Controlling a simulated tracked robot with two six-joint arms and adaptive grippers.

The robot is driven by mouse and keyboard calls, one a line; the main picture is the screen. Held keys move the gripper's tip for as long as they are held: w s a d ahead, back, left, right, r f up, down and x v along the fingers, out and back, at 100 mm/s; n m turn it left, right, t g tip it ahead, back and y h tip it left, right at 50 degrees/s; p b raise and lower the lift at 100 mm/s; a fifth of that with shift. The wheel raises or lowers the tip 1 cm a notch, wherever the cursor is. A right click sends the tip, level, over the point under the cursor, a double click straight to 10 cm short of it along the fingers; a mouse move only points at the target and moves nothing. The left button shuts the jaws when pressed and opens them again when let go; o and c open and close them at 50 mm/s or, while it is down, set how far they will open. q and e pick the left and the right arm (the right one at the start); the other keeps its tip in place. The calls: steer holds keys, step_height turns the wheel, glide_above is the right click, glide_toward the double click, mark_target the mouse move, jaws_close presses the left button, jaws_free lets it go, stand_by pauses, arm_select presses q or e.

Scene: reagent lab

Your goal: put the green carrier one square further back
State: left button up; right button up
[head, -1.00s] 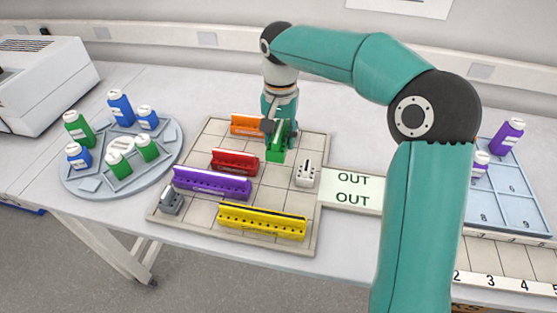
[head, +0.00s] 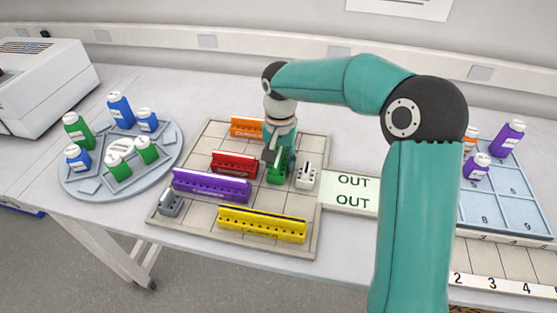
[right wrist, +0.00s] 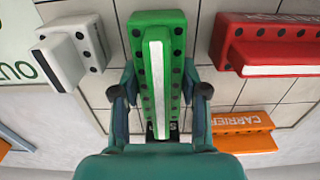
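The green carrier (head: 274,174) is on or just above the gridded board (head: 194,221), between the red carrier (head: 235,164) on its left and the white carrier (head: 306,176) on its right. In the right wrist view the green carrier (right wrist: 159,60) runs lengthwise between the two fingers. My right gripper (head: 281,158) reaches down from behind and is shut on its sides. Its far part is hidden by the fingers, and I cannot tell if its base touches the board. My left gripper is not in view.
An orange carrier (head: 246,126) stands at the back of the board. The purple (head: 211,185), yellow (head: 262,224) and grey (head: 170,203) carriers are nearer the front. The OUT plate (head: 352,191) lies to the right. A round tray (head: 88,186) with bottles is at left.

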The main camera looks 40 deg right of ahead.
mark_target(279, 152)
steer(key=o, duration=0.4)
step_height(279, 152, up, 12)
steer(key=shift+r+p, duration=0.1)
steer(key=shift+p, duration=0.45)
stand_by(0.4)
